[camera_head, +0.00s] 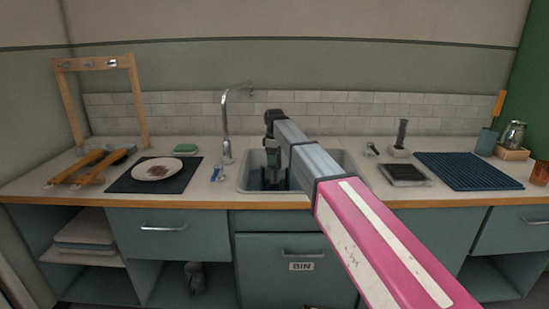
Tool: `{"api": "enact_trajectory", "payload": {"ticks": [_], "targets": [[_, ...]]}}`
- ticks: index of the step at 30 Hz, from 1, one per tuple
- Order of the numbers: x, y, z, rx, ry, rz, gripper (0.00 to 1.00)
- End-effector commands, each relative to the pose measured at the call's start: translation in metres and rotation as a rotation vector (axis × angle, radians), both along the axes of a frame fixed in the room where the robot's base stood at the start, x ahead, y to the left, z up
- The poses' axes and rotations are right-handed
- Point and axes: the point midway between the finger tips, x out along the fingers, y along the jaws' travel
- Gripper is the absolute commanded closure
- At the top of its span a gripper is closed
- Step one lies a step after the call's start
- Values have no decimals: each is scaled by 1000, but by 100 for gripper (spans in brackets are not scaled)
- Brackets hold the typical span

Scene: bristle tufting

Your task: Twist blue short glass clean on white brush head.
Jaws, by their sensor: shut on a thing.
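My gripper (273,172) reaches down into the sink (246,184), near its left half, and is seen small and dark from behind my arm. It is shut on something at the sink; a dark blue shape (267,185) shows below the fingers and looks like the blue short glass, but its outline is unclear. I cannot make out the white brush head; the sink floor is mostly hidden by the front rim and my arm. Whether the glass touches a brush cannot be told.
A chrome tap (226,130) rises left of the gripper. Left of the sink are a plate (157,169) with brown residue on a dark mat (118,185) and a green sponge (186,148). Right are a dark upright piece (402,134) on a pale base and a blue ribbed mat (468,171).

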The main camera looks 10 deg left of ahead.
Motion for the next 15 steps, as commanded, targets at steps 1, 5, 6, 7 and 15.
{"api": "enact_trajectory", "payload": {"ticks": [1, 5, 6, 7, 15], "targets": [[0, 0, 0, 0, 0, 0, 55], [0, 0, 0, 0, 0, 0, 55], [0, 0, 0, 0, 0, 0, 55], [0, 0, 0, 0, 0, 0, 55], [0, 0, -5, 0, 0, 0, 55]]}}
